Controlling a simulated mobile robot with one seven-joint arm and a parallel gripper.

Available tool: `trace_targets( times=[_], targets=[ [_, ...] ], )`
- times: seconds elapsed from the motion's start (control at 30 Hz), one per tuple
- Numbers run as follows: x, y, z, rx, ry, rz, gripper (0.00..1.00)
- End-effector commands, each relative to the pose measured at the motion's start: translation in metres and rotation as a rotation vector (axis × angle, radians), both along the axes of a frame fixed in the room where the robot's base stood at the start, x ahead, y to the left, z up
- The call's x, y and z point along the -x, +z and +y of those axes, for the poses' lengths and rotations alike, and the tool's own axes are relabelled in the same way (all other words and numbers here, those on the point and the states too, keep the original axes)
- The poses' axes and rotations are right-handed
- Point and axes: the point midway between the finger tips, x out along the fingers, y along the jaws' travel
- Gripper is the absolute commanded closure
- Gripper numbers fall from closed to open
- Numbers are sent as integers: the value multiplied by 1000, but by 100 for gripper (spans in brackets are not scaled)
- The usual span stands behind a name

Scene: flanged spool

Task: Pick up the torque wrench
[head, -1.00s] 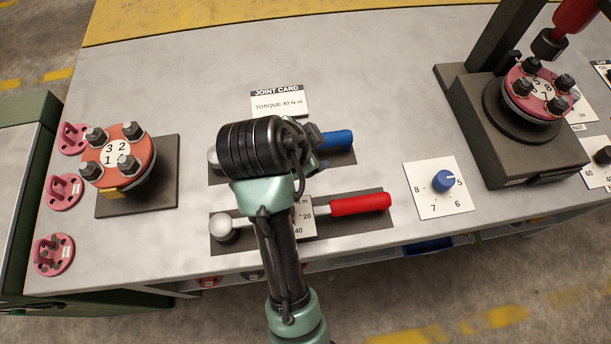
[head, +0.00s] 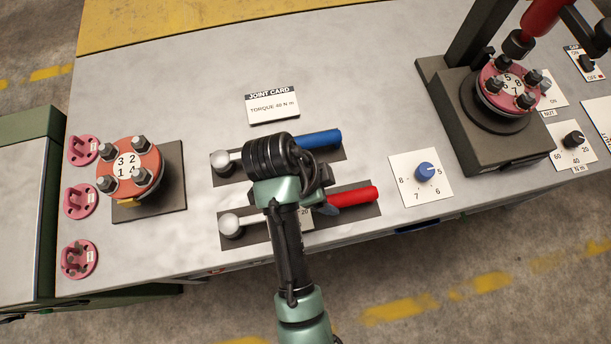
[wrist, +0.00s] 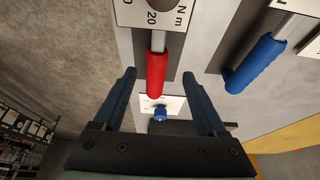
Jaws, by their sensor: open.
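Two wrenches lie on dark mats on the bench. The nearer red-handled wrench (head: 352,196) has a round silver head at its left end and a scale plate marked N m beside its shaft, partly hidden by my arm. The farther blue-handled wrench (head: 320,139) lies roughly parallel to it. My gripper (wrist: 159,72) is open and empty. In the wrist view the red handle (wrist: 157,75) shows between its two fingers, and the blue handle (wrist: 256,64) is outside to the right. Whether the fingers are level with the red handle or above it, I cannot tell.
A joint card (head: 273,105) reading torque 40 N m lies behind the wrenches. A red bolted flange (head: 130,163) is at left. A blue dial (head: 425,172) is right of the red handle. A dark press stand (head: 480,135) with another flange is far right.

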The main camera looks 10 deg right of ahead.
Motion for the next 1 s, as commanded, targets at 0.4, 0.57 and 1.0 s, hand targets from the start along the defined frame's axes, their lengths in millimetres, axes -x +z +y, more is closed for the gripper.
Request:
trace_targets(
  times=[0.4, 0.57, 1.0],
  targets=[
    [7, -39, -19, -2, -1, 3, 26],
    [5, -55, -25, -1, 0, 0, 26],
    [5, -56, -25, -1, 1, -2, 60]
  ],
)
